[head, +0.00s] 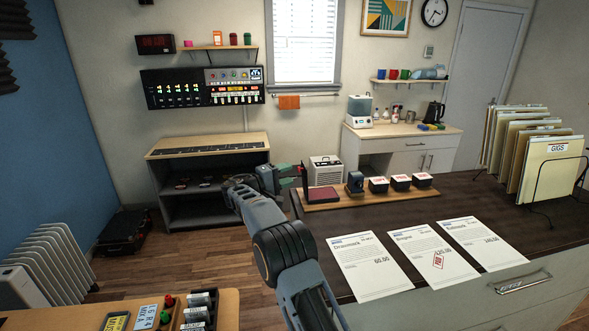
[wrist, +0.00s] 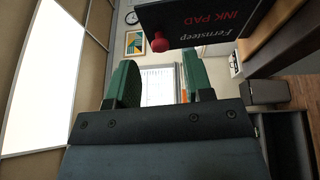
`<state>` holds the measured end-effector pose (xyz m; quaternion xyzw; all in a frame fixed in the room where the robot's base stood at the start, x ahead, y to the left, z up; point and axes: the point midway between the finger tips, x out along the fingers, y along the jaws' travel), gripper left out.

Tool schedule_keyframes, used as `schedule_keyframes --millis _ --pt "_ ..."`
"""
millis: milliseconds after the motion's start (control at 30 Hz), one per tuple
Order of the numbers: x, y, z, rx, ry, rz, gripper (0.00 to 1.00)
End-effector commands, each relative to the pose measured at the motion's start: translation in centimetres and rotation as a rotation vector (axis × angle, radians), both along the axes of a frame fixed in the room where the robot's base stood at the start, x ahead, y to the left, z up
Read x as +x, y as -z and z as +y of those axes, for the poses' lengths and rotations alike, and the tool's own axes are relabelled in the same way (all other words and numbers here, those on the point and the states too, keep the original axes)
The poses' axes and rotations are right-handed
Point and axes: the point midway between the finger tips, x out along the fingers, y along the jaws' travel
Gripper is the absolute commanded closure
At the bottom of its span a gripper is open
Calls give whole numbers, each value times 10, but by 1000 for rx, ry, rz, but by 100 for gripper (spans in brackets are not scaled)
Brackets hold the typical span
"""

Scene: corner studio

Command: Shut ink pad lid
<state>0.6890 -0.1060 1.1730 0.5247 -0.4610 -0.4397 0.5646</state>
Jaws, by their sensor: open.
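The ink pad (head: 323,194) sits at the left end of a wooden board on the dark counter, its dark red pad showing. Its lid (head: 305,176) stands raised, about upright, at the pad's left side. In the wrist view the dark lid (wrist: 215,18) fills the upper right, with red "INK PAD" lettering and a red knob (wrist: 160,43). My gripper (head: 298,176) is just left of the lid in the head view, green fingers apart. In the wrist view the open fingers (wrist: 157,80) have nothing between them, and the knob appears above the gap. Contact with the lid cannot be told.
Price sheets (head: 373,264) lie in front. A folder rack (head: 548,170) stands at right. A low shelf unit (head: 205,180) stands behind my arm.

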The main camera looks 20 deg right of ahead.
Motion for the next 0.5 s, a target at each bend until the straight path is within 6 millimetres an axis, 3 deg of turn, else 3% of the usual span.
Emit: schedule_keyframes --millis 200,500 --pt "5 -2 -24 0 -3 0 53" --pt "7 -2 -34 0 -4 -1 53"
